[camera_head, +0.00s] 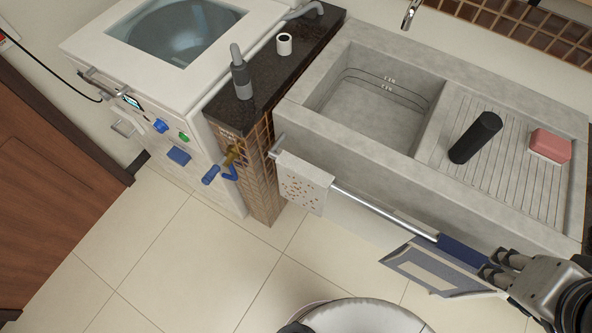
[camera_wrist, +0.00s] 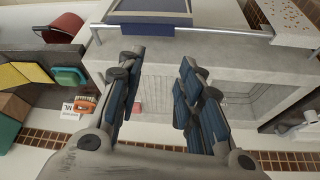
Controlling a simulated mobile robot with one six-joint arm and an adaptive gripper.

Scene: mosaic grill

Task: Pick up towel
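A blue and grey towel (camera_head: 430,272) hangs over the metal rail at the front of the sink. Its dark blue part lies over the rail, and it also shows in the wrist view (camera_wrist: 150,18), beyond my fingertips. A white towel with brown dots (camera_head: 303,184) hangs on the same rail further left; it shows at the top right of the wrist view (camera_wrist: 290,20). My gripper (camera_head: 497,264) is at the right end of the blue and grey towel. In the wrist view my gripper (camera_wrist: 157,65) is open, with nothing between its fingers. Whether it touches the towel is unclear.
The grey stone sink (camera_head: 350,125) stands behind the rail (camera_head: 385,212). A black cylinder (camera_head: 475,138) and a pink sponge-like block (camera_head: 550,146) rest on its draining board. A white top-window appliance (camera_head: 160,60) stands left. Tiled floor (camera_head: 225,265) is free in front.

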